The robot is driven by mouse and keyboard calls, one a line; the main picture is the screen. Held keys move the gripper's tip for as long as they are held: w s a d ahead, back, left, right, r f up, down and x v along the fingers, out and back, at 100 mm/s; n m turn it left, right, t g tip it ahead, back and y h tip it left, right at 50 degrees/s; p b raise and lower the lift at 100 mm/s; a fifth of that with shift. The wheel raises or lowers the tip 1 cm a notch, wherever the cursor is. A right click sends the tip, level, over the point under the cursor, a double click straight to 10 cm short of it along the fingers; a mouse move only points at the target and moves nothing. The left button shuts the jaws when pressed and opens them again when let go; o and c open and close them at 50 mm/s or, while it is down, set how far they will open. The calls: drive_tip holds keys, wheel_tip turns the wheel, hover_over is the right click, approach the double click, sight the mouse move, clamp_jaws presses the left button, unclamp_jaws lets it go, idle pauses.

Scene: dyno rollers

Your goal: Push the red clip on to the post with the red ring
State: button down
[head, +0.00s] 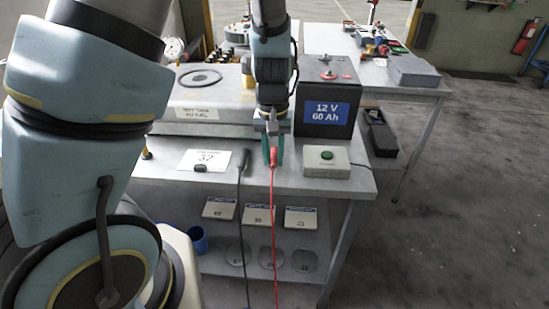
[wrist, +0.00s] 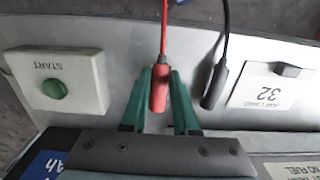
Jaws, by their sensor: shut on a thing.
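The red clip (head: 273,157) with its red cable is at my gripper (head: 270,150), above the front of the bench. In the wrist view the red clip (wrist: 159,88) sits between the two green fingers of my gripper (wrist: 160,95), which are shut on it. The battery (head: 326,98) is a dark box labelled 12 V 60 Ah, just right of and behind my gripper. On its top, a post with a red ring (head: 328,76) stands toward the front. Another terminal shows farther back on the top.
A black clip (head: 242,161) with a black cable lies at the bench's front edge, left of the red clip. A box with a green START button (head: 326,160) is at right. A card marked 32 (head: 205,160) and a fuel tank (head: 210,90) are at left.

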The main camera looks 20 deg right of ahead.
sight(273, 159)
drive_tip(key=shift+r+p, duration=2.45)
drive_tip(key=shift+r, duration=0.5)
